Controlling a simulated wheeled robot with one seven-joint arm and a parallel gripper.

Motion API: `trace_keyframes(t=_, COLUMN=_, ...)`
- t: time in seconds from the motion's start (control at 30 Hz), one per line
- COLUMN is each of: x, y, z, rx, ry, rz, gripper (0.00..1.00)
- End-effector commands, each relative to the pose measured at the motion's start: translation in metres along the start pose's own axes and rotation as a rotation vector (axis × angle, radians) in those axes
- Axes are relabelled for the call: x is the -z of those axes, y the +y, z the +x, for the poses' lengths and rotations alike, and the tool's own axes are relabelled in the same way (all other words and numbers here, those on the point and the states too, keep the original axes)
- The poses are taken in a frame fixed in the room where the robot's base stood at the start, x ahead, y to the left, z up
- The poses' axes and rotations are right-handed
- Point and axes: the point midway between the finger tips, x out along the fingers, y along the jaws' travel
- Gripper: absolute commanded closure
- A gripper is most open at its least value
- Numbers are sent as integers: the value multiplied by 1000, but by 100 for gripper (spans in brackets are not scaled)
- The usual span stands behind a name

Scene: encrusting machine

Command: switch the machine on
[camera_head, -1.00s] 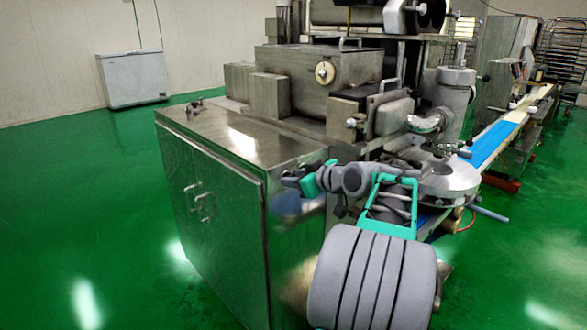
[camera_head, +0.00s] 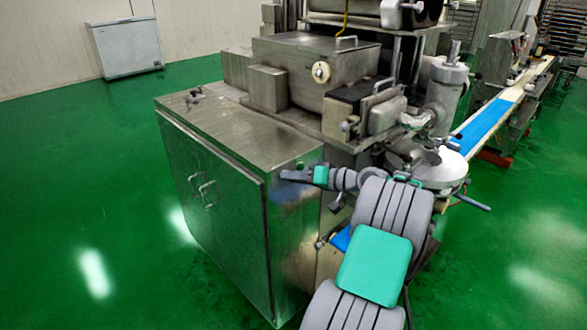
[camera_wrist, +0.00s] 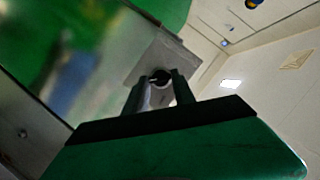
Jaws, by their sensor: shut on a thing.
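The stainless steel machine (camera_head: 330,75) stands in the middle of the head view, with a steel cabinet (camera_head: 225,210) at its front left. My gripper (camera_head: 283,174) is at the upper part of the cabinet's right side face. In the wrist view, my gripper (camera_wrist: 160,84) has its two fingers on either side of a dark round knob (camera_wrist: 160,77) set on a grey plate (camera_wrist: 172,58). The fingers are shut on the knob and partly cover it.
The conveyor with a blue belt (camera_head: 487,126) runs off to the back right. A round metal table (camera_head: 440,168) sticks out beside my arm. A white chest freezer (camera_head: 125,46) stands at the far wall. The green floor at left is clear.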

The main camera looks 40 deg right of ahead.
Motion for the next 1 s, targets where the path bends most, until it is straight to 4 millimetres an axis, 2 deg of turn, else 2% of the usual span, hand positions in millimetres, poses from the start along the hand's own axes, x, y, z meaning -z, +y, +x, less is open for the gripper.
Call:
trace_keyframes(t=0.3, x=0, y=1, z=0, rx=54, ry=-1, rz=132, gripper=100)
trace_keyframes(t=0.87, x=0, y=2, z=0, rx=66, ry=0, rz=162, gripper=100)
trace_keyframes(t=0.9, x=0, y=2, z=0, rx=66, ry=0, rz=162, gripper=68)
trace_keyframes(t=1.0, x=0, y=2, z=0, rx=66, ry=0, rz=161, gripper=59)
